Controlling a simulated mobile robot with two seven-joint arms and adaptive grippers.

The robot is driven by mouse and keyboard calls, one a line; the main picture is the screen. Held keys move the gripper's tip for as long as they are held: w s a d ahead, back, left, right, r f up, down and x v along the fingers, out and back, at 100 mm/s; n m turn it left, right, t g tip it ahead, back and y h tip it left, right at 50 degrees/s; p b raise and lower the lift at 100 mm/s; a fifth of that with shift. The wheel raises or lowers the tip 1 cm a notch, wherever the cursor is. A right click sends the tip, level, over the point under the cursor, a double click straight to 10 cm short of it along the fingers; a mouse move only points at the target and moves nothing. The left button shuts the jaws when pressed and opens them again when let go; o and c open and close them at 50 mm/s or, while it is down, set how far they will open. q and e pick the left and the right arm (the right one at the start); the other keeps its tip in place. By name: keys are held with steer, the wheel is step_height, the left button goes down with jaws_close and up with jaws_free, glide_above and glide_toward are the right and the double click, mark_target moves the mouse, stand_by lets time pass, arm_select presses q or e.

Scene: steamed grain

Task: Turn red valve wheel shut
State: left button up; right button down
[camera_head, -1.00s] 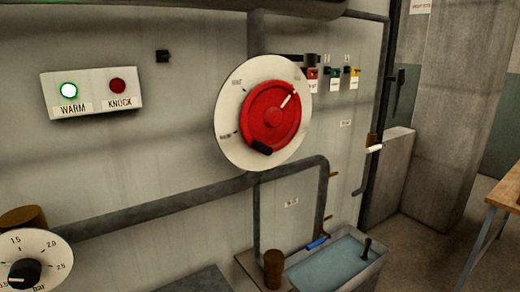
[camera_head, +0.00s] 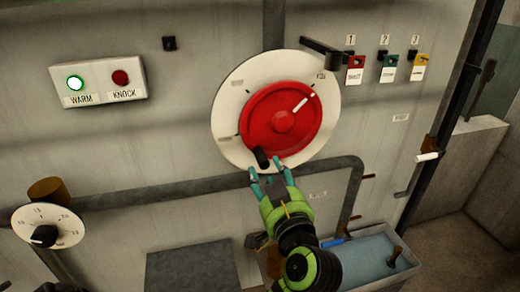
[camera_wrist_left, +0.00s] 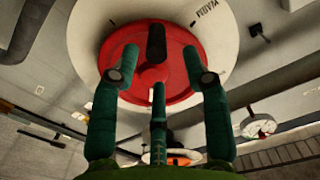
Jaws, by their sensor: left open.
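The red valve wheel (camera_head: 270,122) sits on a round white dial plate (camera_head: 228,135) on the grey wall. A white mark on it points to the upper right, and its black handle knob (camera_head: 261,157) is at the lower left. My left gripper (camera_head: 266,174) is open, its teal fingers just below the knob. In the left wrist view the open gripper (camera_wrist_left: 160,68) faces the red wheel (camera_wrist_left: 178,62), with the black knob (camera_wrist_left: 156,42) between and beyond its fingertips. I cannot tell whether any finger touches the knob. My right gripper is not in view.
A pipe (camera_head: 170,192) runs along the wall below the wheel. A dark bracket (camera_head: 325,52) juts out at the upper right, near coloured tags (camera_head: 388,68). A water trough (camera_head: 375,250) stands below right, and a panel with WARM and KNOCK lamps (camera_head: 98,82) is at left.

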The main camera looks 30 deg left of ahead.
mark_target(265, 165)
arm_select(q)
steer(key=p+x, duration=0.3)
steer(key=x, duration=0.3)
steer(key=shift+w+r, duration=0.1)
steer(key=shift+w, duration=0.05)
steer(key=shift+w+a, duration=0.2)
steer(key=shift+a, duration=0.15)
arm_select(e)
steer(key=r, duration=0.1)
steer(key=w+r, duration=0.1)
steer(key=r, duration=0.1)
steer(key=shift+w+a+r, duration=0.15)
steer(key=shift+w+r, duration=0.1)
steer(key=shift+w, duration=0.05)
arm_select(q)
steer(key=shift+d, duration=0.1)
steer(key=c, duration=0.9)
jaws_close()
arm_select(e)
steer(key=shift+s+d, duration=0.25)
